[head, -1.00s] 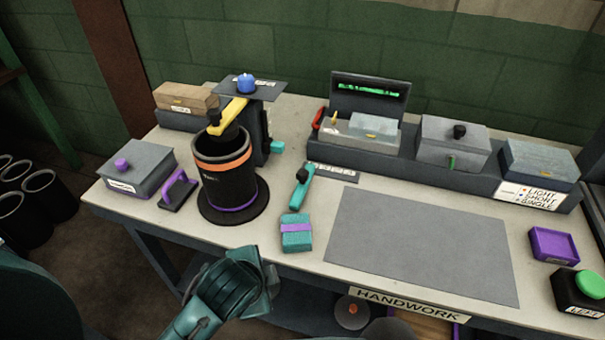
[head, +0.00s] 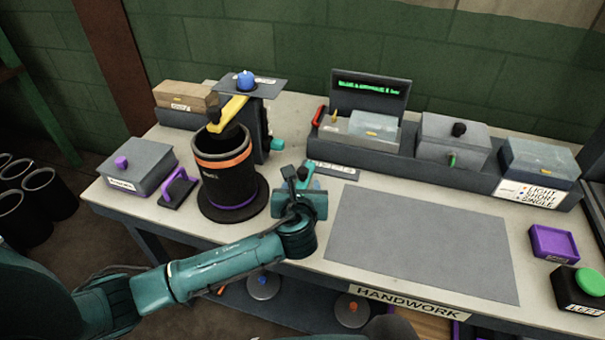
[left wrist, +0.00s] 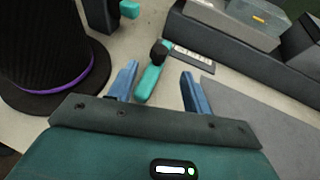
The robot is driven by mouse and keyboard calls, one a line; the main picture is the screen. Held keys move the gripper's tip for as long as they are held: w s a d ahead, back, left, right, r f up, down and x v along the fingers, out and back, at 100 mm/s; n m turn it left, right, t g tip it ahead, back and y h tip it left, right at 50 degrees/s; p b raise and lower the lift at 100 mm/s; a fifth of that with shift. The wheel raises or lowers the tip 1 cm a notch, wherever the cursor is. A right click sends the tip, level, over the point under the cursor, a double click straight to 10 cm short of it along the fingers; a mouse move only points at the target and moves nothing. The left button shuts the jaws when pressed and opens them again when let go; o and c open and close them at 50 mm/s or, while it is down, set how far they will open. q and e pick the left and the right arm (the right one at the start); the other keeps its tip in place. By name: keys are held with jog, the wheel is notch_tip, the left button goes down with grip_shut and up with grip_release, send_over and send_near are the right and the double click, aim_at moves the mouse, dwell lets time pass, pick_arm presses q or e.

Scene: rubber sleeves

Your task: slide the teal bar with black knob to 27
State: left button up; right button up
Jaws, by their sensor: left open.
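The teal bar (left wrist: 147,84) with its black knob (left wrist: 159,52) lies on the bench in the left wrist view, between the tips of my open fingers. My left gripper (left wrist: 159,72) is empty, and a gap shows on both sides of the bar. A marked strip (left wrist: 192,57) lies beside the knob end; its numbers are too small to read. In the head view my left gripper (head: 304,186) covers most of the bar, and the strip (head: 335,170) shows just beyond it. My right gripper is not in view.
A black cylinder with an orange band (head: 224,185) stands close left of my gripper. A grey mat (head: 420,240) lies to the right, clear. A dark rack (head: 400,155) with boxes runs along the back. A teal knob (head: 277,144) sticks out from the stand behind.

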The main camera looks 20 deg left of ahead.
aim_at(303, 173)
pick_arm(q)
jog(key=x, duration=0.8)
jog(key=shift+b, duration=0.3)
jog(key=shift+c, duration=0.5)
grip_shut()
